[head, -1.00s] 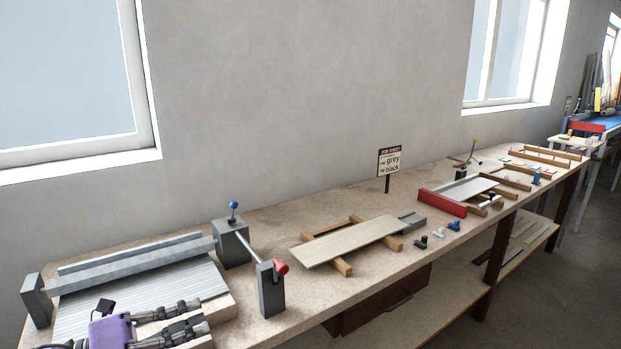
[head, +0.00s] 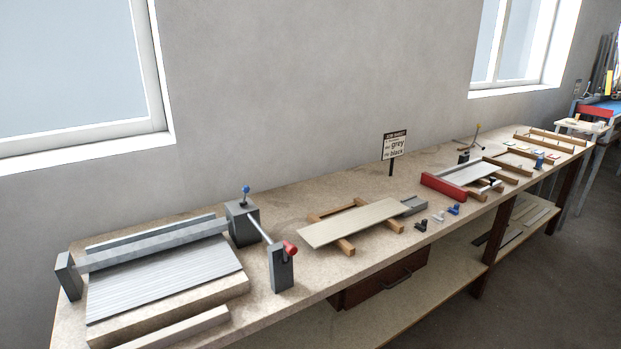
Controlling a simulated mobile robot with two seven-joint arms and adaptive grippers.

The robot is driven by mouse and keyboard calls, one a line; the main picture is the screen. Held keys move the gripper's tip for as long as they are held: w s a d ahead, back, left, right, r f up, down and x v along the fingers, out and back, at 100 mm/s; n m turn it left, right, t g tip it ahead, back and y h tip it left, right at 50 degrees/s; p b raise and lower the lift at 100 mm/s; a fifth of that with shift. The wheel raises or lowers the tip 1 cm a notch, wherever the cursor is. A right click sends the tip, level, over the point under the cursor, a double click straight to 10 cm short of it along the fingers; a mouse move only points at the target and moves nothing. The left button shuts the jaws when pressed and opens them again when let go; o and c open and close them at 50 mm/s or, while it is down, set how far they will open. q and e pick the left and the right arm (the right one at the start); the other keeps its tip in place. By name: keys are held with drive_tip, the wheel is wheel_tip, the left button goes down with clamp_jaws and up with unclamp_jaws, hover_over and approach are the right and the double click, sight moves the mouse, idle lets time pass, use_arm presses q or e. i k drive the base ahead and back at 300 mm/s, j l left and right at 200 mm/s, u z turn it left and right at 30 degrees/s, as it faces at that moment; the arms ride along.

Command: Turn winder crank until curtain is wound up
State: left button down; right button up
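The winder stands at the left end of the bench in the head view. Its grey roller bar (head: 155,245) runs between a left end block (head: 68,277) and a grey gearbox block (head: 242,224) topped by a blue knob (head: 246,189). A grey slatted curtain (head: 165,281) lies spread flat in front of the roller. A thin shaft (head: 259,230) runs from the gearbox to a grey post (head: 281,271) with a red crank handle (head: 291,249) at its top. Neither of my grippers shows in this view.
A pale slat (head: 350,222) lies on wooden bearers to the right. Small black, white and blue pieces (head: 437,218) lie beside it. A job sheet sign (head: 394,145) stands behind. A red-fronted fixture (head: 443,187) is farther right. A wooden strip (head: 183,328) lies before the curtain.

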sight(290, 250)
drive_tip(key=i+l+u, duration=0.1)
drive_tip(key=u, duration=0.3)
drive_tip(key=l+u, duration=0.2)
drive_tip(key=u, duration=0.15)
drive_tip(key=i+l+u, duration=0.2)
drive_tip(key=l, duration=0.35)
drive_tip(key=l+u, duration=0.2)
drive_tip(key=l, duration=0.3)
